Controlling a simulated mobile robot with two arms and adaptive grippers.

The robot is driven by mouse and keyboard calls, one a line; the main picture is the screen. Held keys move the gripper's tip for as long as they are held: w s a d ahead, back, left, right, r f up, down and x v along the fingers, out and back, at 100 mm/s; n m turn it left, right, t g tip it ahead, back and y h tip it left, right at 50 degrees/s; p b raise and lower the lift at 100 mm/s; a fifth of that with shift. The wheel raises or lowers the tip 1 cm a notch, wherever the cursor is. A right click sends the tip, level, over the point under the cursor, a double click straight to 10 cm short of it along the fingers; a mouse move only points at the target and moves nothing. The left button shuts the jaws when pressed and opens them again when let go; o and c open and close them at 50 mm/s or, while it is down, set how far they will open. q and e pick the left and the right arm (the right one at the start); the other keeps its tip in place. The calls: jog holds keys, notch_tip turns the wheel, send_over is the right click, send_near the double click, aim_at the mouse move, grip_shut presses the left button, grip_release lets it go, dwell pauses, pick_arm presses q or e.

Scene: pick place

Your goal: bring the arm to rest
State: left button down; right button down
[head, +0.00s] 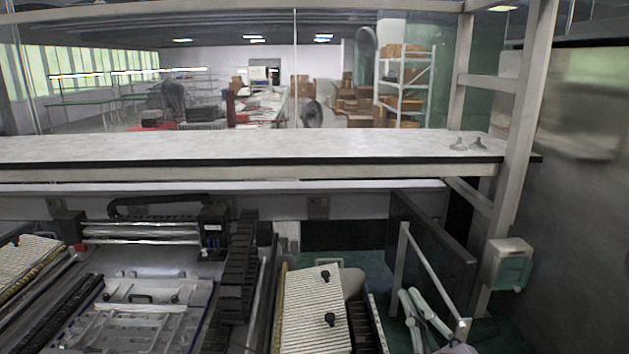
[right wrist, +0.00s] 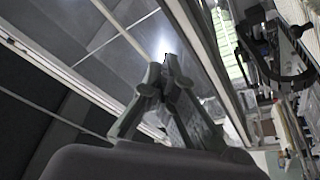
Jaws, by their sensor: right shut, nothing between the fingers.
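My right gripper (right wrist: 163,78) shows large in the right wrist view, its two fingers converging to a point with nothing between them. In the head view a pale grey part of my right arm (head: 425,318) shows low at the right, beside the metal frame; it is small there. My left gripper is not in view. No held object shows in either view.
A long white shelf (head: 250,147) spans the view, with two small grey items (head: 468,144) at its right end. Below are machinery (head: 150,290) and a ribbed panel (head: 312,305) with black knobs. A metal post (head: 520,130) and a dark panel (head: 432,240) stand near my right arm.

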jog(key=s+d+f+m+g+h, duration=0.1)
jog(key=d+f+m+g+h, duration=0.15)
jog(key=f, duration=0.35)
jog(key=s+d+f+m+g+h, duration=0.1)
jog(key=d+f+m+g+h, duration=0.2)
jog(key=f, duration=0.4)
jog(key=s+a+f+m+g, duration=0.1)
jog(key=s+f+m+g, duration=0.3)
jog(key=s+f+g, duration=1.3)
jog(key=s+f+t, duration=0.2)
jog(key=s+f, duration=0.1)
jog(key=f, duration=1.1)
jog(key=s+f+t, duration=0.2)
jog(key=s+f, duration=0.2)
jog(key=f, duration=1)
jog(key=s+d+f+g, duration=0.1)
jog(key=s+d+f, duration=0.2)
jog(key=s+f, duration=1.3)
jog(key=shift+s+f+y, duration=0.35)
jog(key=shift+f, duration=0.15)
